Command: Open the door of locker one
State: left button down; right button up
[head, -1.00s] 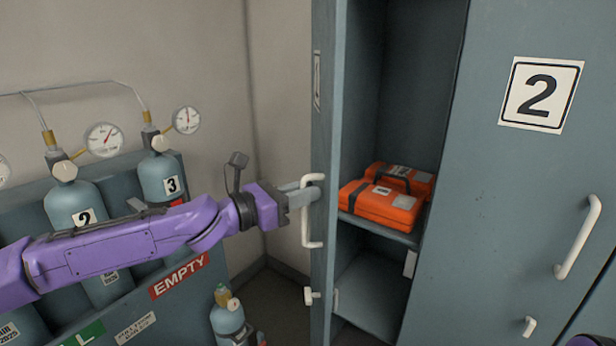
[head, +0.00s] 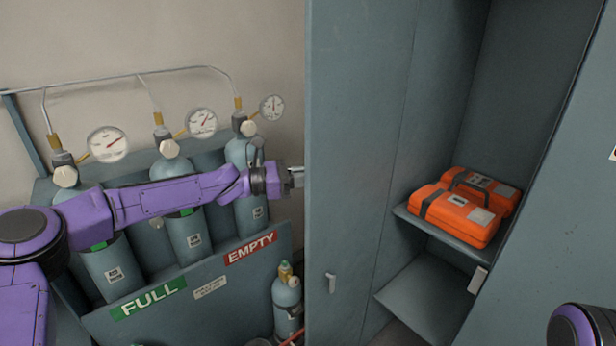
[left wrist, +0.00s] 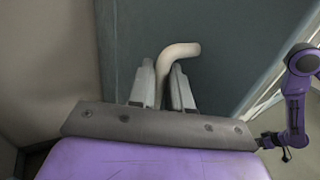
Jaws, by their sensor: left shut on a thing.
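The door of locker one (head: 350,150) stands swung wide open at the left of the locker, its inner face toward the head camera. My left gripper (head: 298,177) reaches the door's far side at its left edge, and its tips are hidden there in the head view. In the left wrist view, the two fingers (left wrist: 160,90) are shut on the white door handle (left wrist: 178,52), against the blue-grey door face (left wrist: 225,45). In the head view the handle is hidden behind the door.
Orange cases (head: 462,212) lie on the locker's shelf (head: 445,240). A rack with FULL (head: 148,297) and EMPTY (head: 251,248) signs holds several gas cylinders at the left. A loose cylinder (head: 287,297) stands on the floor close to the open door.

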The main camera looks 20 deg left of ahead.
pick_arm(q)
jog(key=shift+w+a+r, duration=0.1)
jog(key=shift+r, duration=0.05)
jog(key=c, duration=1.4)
grip_release()
jog(key=shift+o, duration=1)
jog(key=shift+w, duration=0.15)
jog(key=b+v, duration=0.3)
jog(key=v, duration=0.6)
jog(key=shift+a, duration=0.4)
